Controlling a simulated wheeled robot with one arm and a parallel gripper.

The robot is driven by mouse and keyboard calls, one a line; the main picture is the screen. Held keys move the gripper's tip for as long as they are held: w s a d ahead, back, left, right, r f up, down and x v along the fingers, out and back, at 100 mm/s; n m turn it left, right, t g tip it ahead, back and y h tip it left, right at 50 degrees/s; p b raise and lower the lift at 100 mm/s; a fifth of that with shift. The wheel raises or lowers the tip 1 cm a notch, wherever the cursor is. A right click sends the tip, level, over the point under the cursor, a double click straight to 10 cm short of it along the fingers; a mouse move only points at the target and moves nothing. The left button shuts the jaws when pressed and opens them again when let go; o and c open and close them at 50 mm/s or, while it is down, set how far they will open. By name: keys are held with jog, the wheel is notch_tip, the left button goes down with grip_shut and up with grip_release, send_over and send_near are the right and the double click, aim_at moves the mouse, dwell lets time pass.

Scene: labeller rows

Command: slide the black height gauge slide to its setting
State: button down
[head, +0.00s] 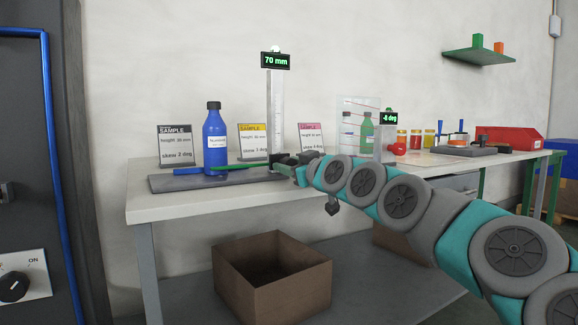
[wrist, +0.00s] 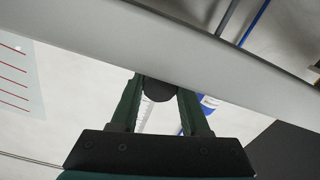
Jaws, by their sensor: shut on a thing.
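The height gauge (head: 276,115) is an upright pale scale column on a dark base, with a display (head: 276,61) on top reading 70 mm. Its black slide (head: 282,159) is low on the column, partly hidden by my gripper (head: 292,168). In the wrist view my gripper (wrist: 160,88) is shut on a dark round knob (wrist: 160,91) of the slide. A blue bottle (head: 215,145) stands upright left of the column, above the dark base plate (head: 170,183). Sample cards stand behind: dark (head: 175,147), yellow (head: 252,142) and pink (head: 311,138); their small height figures are hard to read.
The gauge stands on a white bench (head: 147,208). To the right are a second display (head: 389,118) showing degrees, several small jars (head: 416,140) and a red bin (head: 512,143). An open cardboard box (head: 305,285) is below the bench. My arm crosses the bench's front right.

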notch_tip(320, 180, up, 19)
jog(key=p, duration=1)
jog(key=shift+r+p, duration=0.15)
jog(key=shift+p, duration=0.15)
jog(key=c, duration=0.7)
grip_release()
jog(key=o, duration=0.3)
jog(key=b+v, duration=0.1)
jog(key=v, duration=0.6)
jog(key=shift+s+d, duration=0.2)
jog(key=shift+s, duration=0.15)
